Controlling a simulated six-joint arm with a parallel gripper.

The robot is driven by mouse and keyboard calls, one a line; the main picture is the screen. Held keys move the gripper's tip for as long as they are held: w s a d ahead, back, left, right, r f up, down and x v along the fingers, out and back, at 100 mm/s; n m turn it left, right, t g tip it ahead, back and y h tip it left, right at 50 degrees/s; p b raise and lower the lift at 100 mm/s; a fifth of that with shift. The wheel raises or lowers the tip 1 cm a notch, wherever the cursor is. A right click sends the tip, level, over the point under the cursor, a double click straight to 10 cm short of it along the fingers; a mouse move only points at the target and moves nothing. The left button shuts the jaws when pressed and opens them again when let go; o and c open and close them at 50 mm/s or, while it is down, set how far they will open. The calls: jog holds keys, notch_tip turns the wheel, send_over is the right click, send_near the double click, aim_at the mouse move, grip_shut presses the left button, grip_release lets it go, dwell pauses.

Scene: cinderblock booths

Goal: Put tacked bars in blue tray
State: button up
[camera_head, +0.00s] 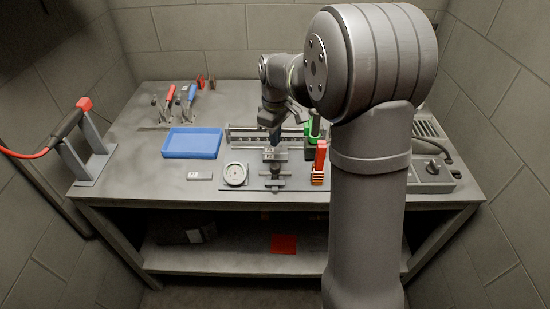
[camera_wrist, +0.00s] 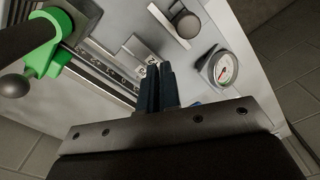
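The blue tray (camera_head: 192,143) lies on the bench left of centre, and its visible floor looks empty. My gripper (camera_head: 274,138) is over the middle of the bench, to the right of the tray, pointing down. In the wrist view its two dark fingers (camera_wrist: 158,86) are close together, with nothing clearly seen between them. Pale metal bars with small printed marks (camera_wrist: 143,62) are beside the fingertips; I cannot tell whether they touch. In the head view, marked metal pieces (camera_head: 275,155) sit just below the gripper. Any tack joining them is too small to see.
A slotted rail (camera_head: 245,137) with a green clamp (camera_head: 315,128) is close to the gripper. A round dial gauge (camera_head: 235,174), a small pale block (camera_head: 199,176) and a red stack (camera_head: 319,165) stand nearby. A torch stand (camera_head: 88,155) is at the left edge.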

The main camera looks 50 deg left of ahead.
jog(key=o, duration=0.3)
jog(key=shift+w+a, duration=0.1)
jog(key=o, duration=1.1)
jog(key=w+a+n, duration=0.1)
jog(key=n, duration=0.1)
jog(key=w+a+f+n, duration=0.1)
jog(key=w+a+n, duration=0.1)
jog(key=shift+f+n, duration=0.2)
jog(key=shift+n, duration=0.2)
jog(key=n, duration=0.1)
send_over(275, 153)
jog(key=shift+d+f, duration=0.1)
jog(key=shift+f, duration=2.5)
jog(key=shift+f, duration=1.9)
jog(key=shift+r, duration=0.15)
jog(key=c, duration=1.2)
